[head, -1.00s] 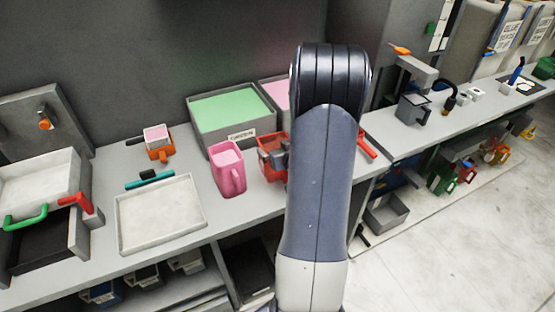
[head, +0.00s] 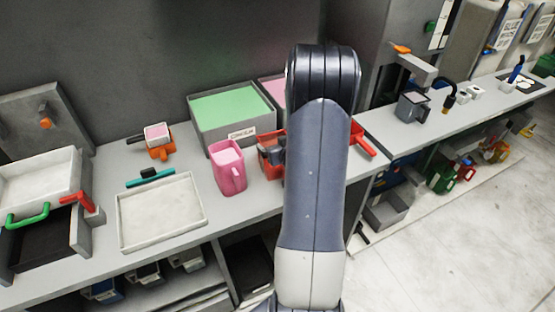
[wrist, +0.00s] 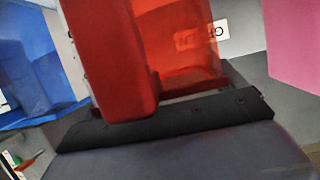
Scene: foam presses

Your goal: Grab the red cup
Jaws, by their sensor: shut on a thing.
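The red cup (head: 268,158) is on the bench in the head view, just right of the pink cup (head: 228,168) and partly hidden by my arm. My gripper (head: 279,152) shows as a small dark grey part at the cup's right side; most of it is hidden behind my arm. In the wrist view the red cup (wrist: 185,45) is close up, with its thick red handle (wrist: 112,60) between the jaws. My gripper (wrist: 160,115) is shut on it. Whether the cup's base touches the bench is hidden.
A white tray (head: 160,243) lies left. A red-handled item (head: 363,142) is right of my arm. A blue thing (wrist: 38,65) shows left in the wrist view.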

